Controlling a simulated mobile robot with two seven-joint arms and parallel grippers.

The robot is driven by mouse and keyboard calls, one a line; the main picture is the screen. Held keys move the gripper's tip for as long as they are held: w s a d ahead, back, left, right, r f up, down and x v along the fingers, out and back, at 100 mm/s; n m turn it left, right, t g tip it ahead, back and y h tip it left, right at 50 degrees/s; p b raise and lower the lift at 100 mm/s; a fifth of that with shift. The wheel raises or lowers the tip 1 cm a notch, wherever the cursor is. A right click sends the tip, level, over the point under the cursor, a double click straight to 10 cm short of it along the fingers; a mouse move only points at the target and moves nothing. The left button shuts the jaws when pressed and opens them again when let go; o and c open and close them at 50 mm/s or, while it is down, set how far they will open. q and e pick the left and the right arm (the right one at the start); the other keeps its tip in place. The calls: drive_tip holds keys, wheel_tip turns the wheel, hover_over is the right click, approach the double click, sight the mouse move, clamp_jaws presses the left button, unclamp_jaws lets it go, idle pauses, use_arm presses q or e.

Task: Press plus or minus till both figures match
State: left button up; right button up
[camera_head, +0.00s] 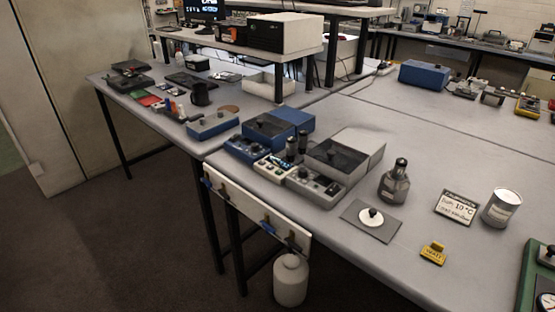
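A white card (458,207) with dark print lies on the bench at the right and seems to read "10 °C"; its smaller lines are unreadable. A pale control box (275,168) with a small lit panel stands between a blue control box (248,150) and a grey one (315,187) near the bench's front edge. Their figures and any plus or minus marks are too small to read. Neither of my grippers is in view.
Bare floor (110,240) lies left.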

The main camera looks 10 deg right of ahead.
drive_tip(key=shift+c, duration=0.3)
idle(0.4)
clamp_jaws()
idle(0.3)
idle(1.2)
